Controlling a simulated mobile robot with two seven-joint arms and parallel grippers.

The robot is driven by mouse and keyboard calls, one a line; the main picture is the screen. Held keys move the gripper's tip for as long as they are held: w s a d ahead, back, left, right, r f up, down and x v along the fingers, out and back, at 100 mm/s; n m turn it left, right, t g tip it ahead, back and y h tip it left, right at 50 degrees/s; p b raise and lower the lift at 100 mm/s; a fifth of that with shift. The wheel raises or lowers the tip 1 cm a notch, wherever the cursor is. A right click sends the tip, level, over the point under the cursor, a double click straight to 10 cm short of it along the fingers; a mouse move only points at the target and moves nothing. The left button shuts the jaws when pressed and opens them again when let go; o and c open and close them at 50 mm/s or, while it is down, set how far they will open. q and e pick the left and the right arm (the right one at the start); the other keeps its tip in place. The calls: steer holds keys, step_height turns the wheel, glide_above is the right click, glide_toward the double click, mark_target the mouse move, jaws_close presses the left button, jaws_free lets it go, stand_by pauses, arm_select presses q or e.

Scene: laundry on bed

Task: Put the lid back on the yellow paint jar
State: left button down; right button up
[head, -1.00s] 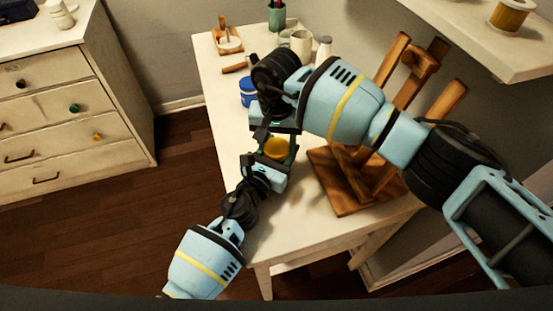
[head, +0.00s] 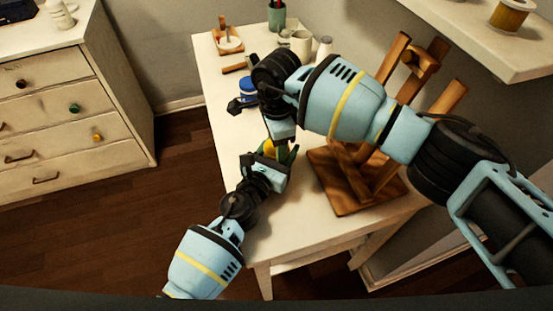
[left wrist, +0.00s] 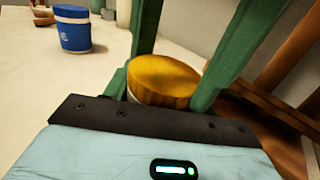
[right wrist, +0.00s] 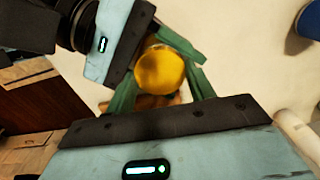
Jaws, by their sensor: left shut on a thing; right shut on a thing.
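The yellow paint jar's lid is a round yellow disc (left wrist: 165,80) in the left wrist view, with a pale rim of the jar (left wrist: 150,103) just below it. It also shows in the right wrist view (right wrist: 160,70) and partly in the head view (head: 268,147). My left gripper (head: 272,158) is shut around the jar, one green finger on each side. My right gripper (head: 280,146) comes from above and is shut on the lid. Most of the jar's body is hidden by the grippers. I cannot tell whether the lid is fully seated.
A blue jar (left wrist: 73,30) stands farther back on the white table (head: 232,130). Cups (head: 300,42) and a green pot (head: 277,15) stand at the back. A wooden easel (head: 345,190) is close on the right. The table's left side is mostly clear.

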steer(key=o, duration=1.1)
steer(key=shift+s, duration=0.1)
steer(key=shift+r, duration=0.1)
steer(key=shift+r, duration=2.2)
steer(key=shift+c, duration=0.5)
steer(key=n, duration=0.1)
steer(key=r+n, duration=0.1)
steer(key=n, duration=0.2)
steer(key=shift+r, duration=0.25)
steer(key=n, duration=0.1)
steer(key=r+n, duration=0.1)
steer(key=n, duration=0.1)
steer(key=r+n, duration=0.1)
steer(key=n, duration=0.1)
